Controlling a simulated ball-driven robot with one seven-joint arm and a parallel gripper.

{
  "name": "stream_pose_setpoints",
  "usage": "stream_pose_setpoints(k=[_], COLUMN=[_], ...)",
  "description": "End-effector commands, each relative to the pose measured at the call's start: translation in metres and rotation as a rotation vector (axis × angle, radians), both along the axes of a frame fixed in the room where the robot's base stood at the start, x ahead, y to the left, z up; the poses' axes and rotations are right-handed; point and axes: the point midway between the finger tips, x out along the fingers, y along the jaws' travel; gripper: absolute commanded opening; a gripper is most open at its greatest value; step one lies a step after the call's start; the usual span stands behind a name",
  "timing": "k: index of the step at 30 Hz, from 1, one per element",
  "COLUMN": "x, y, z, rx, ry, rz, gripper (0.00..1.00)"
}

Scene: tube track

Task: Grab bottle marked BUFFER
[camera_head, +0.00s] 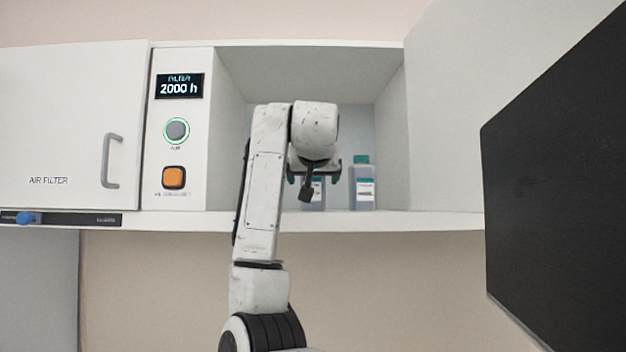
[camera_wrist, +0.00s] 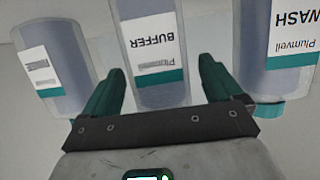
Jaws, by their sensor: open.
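In the wrist view the picture is upside down, and the bottle marked BUFFER (camera_wrist: 150,20) stands in the middle with a white and teal label. My gripper (camera_wrist: 161,68) is open, its two green fingers apart on either side of that bottle's lower picture part; I cannot tell whether they touch it. The bottle's cap is not clearly seen. In the head view my gripper (camera_head: 313,177) is inside the open cabinet bay, in front of a bottle (camera_head: 316,193) that it partly hides; its label is unreadable there.
A bottle marked WASH (camera_wrist: 285,50) stands right of BUFFER in the wrist view, and another with a blurred label (camera_wrist: 48,70) stands left, both close to the fingers. The head view shows a teal-capped bottle (camera_head: 362,186) on the shelf (camera_head: 430,220). A dark panel (camera_head: 560,180) stands right.

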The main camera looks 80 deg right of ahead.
Motion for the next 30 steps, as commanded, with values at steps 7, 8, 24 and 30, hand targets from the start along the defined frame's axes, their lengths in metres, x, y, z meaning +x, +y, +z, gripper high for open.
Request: stream_pose_setpoints(k=[7, 8, 24, 30], x=[0.0028, 0.0028, 0.0027, 0.0027], y=[-0.0105, -0.0104, -0.0099, -0.0098], z=[-0.0041, -0.0042, -0.0038, -0.0038], rx=[0.000, 0.000, 0.000, 0.000], ry=[-0.001, -0.001, 0.000, 0.000], rz=[0.001, 0.001, 0.001, 0.001], gripper=[0.92, 0.92, 0.49, 0.30])
